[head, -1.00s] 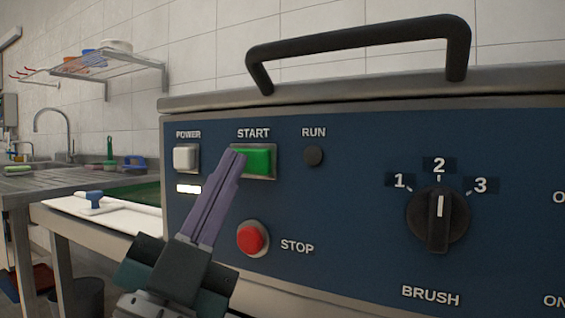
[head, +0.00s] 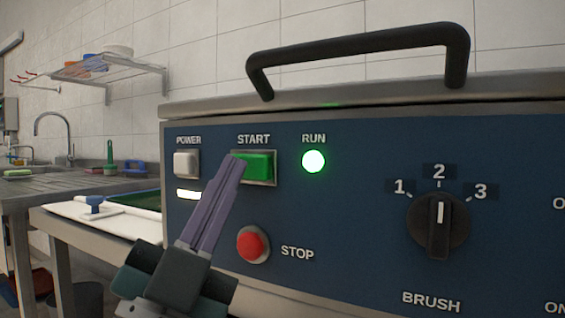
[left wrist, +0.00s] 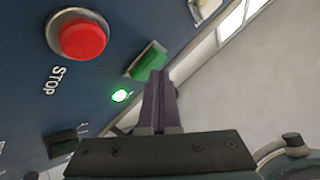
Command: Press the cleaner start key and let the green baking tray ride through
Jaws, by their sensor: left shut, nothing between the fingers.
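The green start key (head: 262,167) is on the blue front panel of the cleaner (head: 345,215), under the word START. My left gripper (head: 236,162) is shut and empty, its purple fingertips at the left part of the key; whether they touch it is hard to tell. In the left wrist view the key (left wrist: 149,62) shows just beyond the fingertips. The round RUN lamp (head: 313,161) glows green. The green baking tray (head: 138,201) lies on the white infeed at the cleaner's left side, its right part hidden behind the cleaner. My right gripper is not in view.
The red stop button (head: 252,244) is just below the start key. A white power key (head: 186,163) is left of it, with a lit strip below. The brush knob (head: 438,220) points to 2. A black handle (head: 360,45) stands on top. A sink counter is behind left.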

